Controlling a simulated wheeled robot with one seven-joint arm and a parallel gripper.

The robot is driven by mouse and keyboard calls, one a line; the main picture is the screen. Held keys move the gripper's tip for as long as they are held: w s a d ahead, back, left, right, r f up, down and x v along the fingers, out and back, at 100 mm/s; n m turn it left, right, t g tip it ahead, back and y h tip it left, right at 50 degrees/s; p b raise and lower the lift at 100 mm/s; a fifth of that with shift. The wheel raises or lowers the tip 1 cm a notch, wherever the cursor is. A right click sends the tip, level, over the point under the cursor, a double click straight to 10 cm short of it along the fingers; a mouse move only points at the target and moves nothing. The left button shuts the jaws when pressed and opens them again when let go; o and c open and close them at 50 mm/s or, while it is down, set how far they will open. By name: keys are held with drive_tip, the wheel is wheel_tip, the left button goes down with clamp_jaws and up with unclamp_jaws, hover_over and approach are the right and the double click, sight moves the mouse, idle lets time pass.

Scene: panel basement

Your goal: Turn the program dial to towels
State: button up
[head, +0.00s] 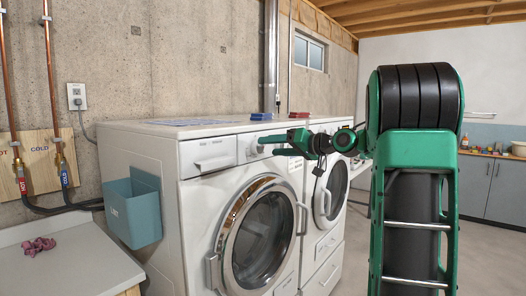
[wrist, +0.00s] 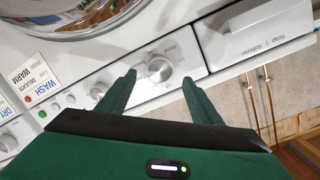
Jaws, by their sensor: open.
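The front-left white machine (head: 165,200) has a round glass door and a control panel beside its drawer. Its round pale program dial (wrist: 158,70) has a ring of small printed labels, too small to read, so I cannot tell its setting. My gripper (wrist: 158,84) is open, its green fingers on either side of the dial in the wrist view. I cannot tell whether they touch it. In the head view my gripper (head: 269,146) is at the panel, partly covering it.
A soap drawer (wrist: 250,38) adjoins the dial on one side. A second machine (head: 325,225) stands beside. Blue (head: 261,116) and red (head: 299,115) items lie on top.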

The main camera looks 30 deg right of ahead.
drive_tip(key=f+v, duration=0.1)
drive_tip(key=v, duration=0.5)
drive_tip(key=shift+s+r, duration=0.15)
drive_tip(key=shift+r, duration=0.35)
drive_tip(key=s+a+f+g+h, duration=0.1)
drive_tip(key=s+a+f+g, duration=0.15)
drive_tip(key=f, duration=0.35)
drive_tip(key=s+a+f+m+g+h, duration=0.1)
drive_tip(key=s+a+f+g+h, duration=0.1)
drive_tip(key=s+f, duration=0.3)
drive_tip(key=s+a+f+g+h, duration=0.1)
drive_tip(key=s+a+f+g, duration=0.15)
drive_tip(key=f, duration=0.45)
drive_tip(key=s+a+f+m+g, duration=0.1)
drive_tip(key=s+f+g, duration=0.2)
drive_tip(key=s, duration=0.6)
drive_tip(key=s+a+f+g+h, duration=0.1)
drive_tip(key=s+a+f+g, duration=0.1)
drive_tip(key=s+f, duration=0.3)
drive_tip(key=s+a+f+m+g, duration=0.1)
drive_tip(key=s+f+g, duration=0.2)
drive_tip(key=s, duration=1)
drive_tip(key=shift+a+f+m+g, duration=0.25)
drive_tip(key=shift+f+m+g, duration=0.05)
drive_tip(key=shift+f, duration=0.5)
